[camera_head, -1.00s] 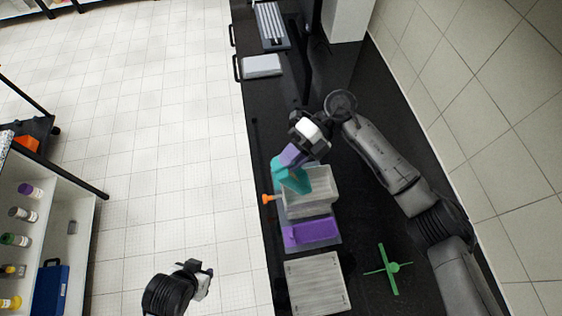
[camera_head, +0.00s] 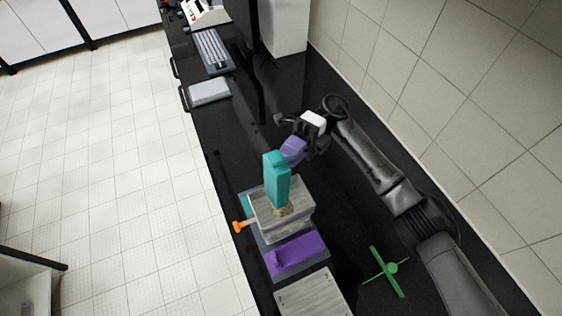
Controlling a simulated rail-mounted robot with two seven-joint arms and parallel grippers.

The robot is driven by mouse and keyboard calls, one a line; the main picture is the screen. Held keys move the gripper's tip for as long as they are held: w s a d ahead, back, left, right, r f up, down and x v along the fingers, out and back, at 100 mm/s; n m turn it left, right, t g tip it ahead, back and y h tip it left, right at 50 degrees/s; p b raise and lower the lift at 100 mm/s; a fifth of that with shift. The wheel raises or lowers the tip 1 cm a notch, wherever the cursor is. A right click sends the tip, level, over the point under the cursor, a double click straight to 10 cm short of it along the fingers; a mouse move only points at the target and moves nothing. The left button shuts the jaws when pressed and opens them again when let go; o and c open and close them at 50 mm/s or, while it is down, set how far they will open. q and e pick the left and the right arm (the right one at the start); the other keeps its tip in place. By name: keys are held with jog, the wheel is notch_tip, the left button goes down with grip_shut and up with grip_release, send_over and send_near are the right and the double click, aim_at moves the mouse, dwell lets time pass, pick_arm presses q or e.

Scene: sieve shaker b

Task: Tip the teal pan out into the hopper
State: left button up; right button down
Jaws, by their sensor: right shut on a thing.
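The teal pan (camera_head: 276,181) stands steeply tilted, its lower end over the grey wood-look hopper (camera_head: 295,229). A small patch of tan, grainy material (camera_head: 283,211) shows in the hopper just below the pan's lower end. My right gripper (camera_head: 299,140) is shut on the pan's purple handle part (camera_head: 293,151), above and to the right of the hopper. The jaws' contact with the handle is partly hidden. I cannot see whether anything is left inside the pan. My left gripper is out of view.
An orange knob (camera_head: 239,227) sticks out at the hopper's left. A purple tray (camera_head: 297,254) and a grey grooved box (camera_head: 313,294) lie nearer. A green cross-shaped piece (camera_head: 387,270) lies at right. A white box (camera_head: 210,91) and keyboard (camera_head: 212,51) stand farther back.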

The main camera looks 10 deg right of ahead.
jog(key=shift+w+d+f+n+g+y+b, duration=0.15)
jog(key=shift+d+g+y+b, duration=0.1)
jog(key=shift+d+b, duration=0.25)
jog(key=shift+w+d+f+n+g+y+b, duration=0.1)
jog(key=shift+w+d+n+g+y+b, duration=0.15)
jog(key=shift+d+b, duration=0.25)
jog(key=shift+w+d+f+n+g+y+b, duration=0.1)
jog(key=shift+d+f+g+y+b, duration=0.1)
jog(key=shift+d+g+b, duration=0.25)
notch_tip(320, 180, up, 5)
jog(key=m+t+h+p, duration=0.2)
jog(key=t+h, duration=0.1)
jog(key=h, duration=0.2)
jog(key=m+t+h+p, duration=0.2)
jog(key=t+h, duration=0.2)
jog(key=h, duration=0.2)
jog(key=m+t+h+p, duration=0.2)
jog(key=t+h+p, duration=0.1)
jog(key=h, duration=0.2)
jog(key=shift+t+h, duration=0.25)
jog(key=shift+h, duration=0.05)
